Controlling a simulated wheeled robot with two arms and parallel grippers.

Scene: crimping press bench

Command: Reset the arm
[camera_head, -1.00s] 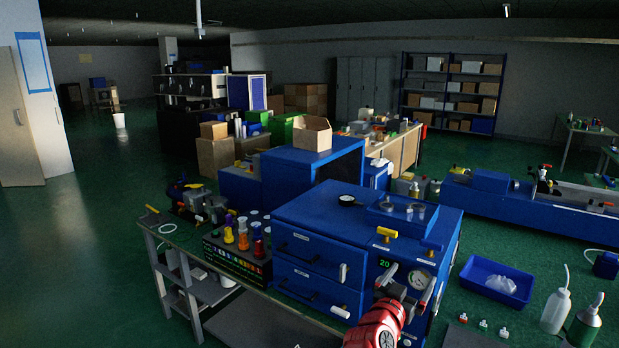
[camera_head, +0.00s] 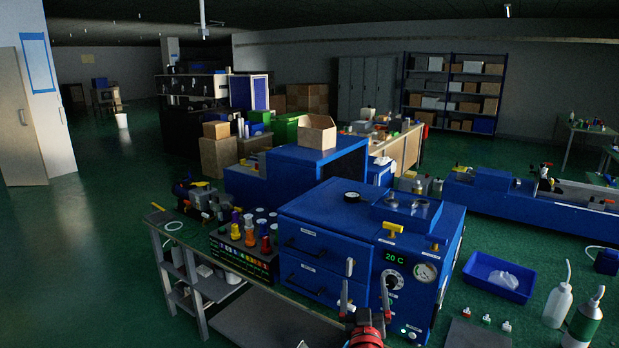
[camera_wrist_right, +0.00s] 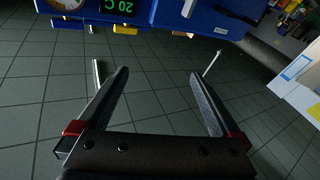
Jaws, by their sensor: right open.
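My right gripper (camera_head: 362,302) shows at the bottom of the head view, with its red wrist at the lower edge. It is in front of the blue press cabinet (camera_head: 330,218), which carries a green "20 C" readout, a dial and a gauge. In the right wrist view, the right gripper (camera_wrist_right: 160,82) has its two dark fingers spread apart with nothing between them. Grey floor tiles show beyond them, and the cabinet's front (camera_wrist_right: 165,12) runs along the top. My left gripper is in neither view.
A rack of coloured bottles (camera_head: 250,238) stands left of the cabinet on the bench. A blue tray with a clear bag (camera_head: 478,270) and squeeze bottles (camera_head: 582,322) are at the right. An open carton (camera_head: 316,131) sits behind. Green floor at the left is clear.

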